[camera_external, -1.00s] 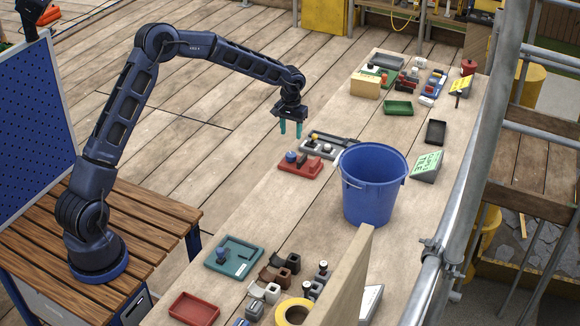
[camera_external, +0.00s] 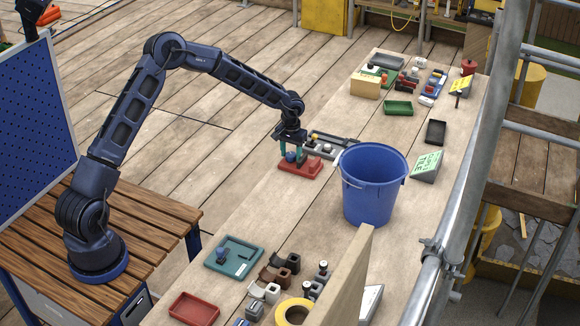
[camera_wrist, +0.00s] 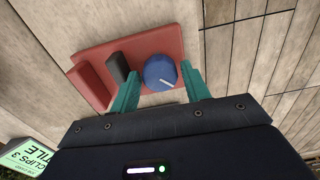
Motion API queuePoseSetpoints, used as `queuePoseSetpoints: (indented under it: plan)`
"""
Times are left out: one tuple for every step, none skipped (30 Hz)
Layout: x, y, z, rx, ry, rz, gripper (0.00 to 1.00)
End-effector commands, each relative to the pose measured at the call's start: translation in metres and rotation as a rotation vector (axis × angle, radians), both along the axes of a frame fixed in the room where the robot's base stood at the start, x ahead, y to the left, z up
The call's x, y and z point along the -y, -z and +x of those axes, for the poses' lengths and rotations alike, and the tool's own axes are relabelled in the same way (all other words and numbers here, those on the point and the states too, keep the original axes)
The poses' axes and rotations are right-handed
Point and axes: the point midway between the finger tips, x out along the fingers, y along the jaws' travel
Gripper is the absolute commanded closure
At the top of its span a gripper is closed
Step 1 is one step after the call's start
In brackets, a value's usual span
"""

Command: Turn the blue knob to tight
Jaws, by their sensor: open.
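The blue knob (camera_wrist: 160,72) is round with a white pointer line and sits on a red base plate (camera_wrist: 110,52). In the external view the knob (camera_external: 291,157) and the red base (camera_external: 303,169) lie on the bench near its left edge. My gripper (camera_wrist: 160,88) is open, its teal fingers on either side of the knob in the wrist view. In the external view my gripper (camera_external: 291,150) points down over the knob. I cannot tell whether the fingers touch it. The pointer line slants toward the upper right in the wrist view; no tight mark is readable.
A grey tray of parts (camera_external: 322,150) lies just behind. A large blue bucket (camera_external: 372,190) stands to the right. Bare bench lies in front of the base.

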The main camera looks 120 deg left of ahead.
Motion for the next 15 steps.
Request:
queuePoseSetpoints:
  plan:
    - [0.0000,-0.0001,0.0000,0.000,0.000,0.000,0.53]
    - [0.0000,-0.0001,-0.0001,0.000,0.000,0.000,0.53]
    - [0.0000,-0.0001,0.0000,0.000,0.000,0.000,0.61]
    - [0.0000,-0.0001,0.0000,0.000,0.000,0.000,0.67]
    - [0.0000,-0.0001,0.0000,0.000,0.000,0.000,0.73]
    - [0.0000,-0.0001,0.0000,0.000,0.000,0.000,0.81]
    - [0.0000,-0.0001,-0.0001,0.000,0.000,0.000,0.85]
    - [0.0000,-0.0001,-0.0001,0.000,0.000,0.000,0.85]
    - [0.0000,-0.0002,-0.0001,0.000,0.000,0.000,0.85]
    - [0.0000,-0.0002,-0.0001,0.000,0.001,0.000,0.85]
    - [0.0000,-0.0002,0.0000,0.000,0.002,0.000,0.85]
    - [0.0000,-0.0003,0.0001,0.000,0.005,0.000,0.85]
    - [0.0001,-0.0003,0.0002,0.000,0.009,0.000,0.85]
    - [0.0001,-0.0003,0.0002,0.000,0.014,0.000,0.85]
    - [0.0001,-0.0003,0.0002,0.000,0.021,0.000,0.85]
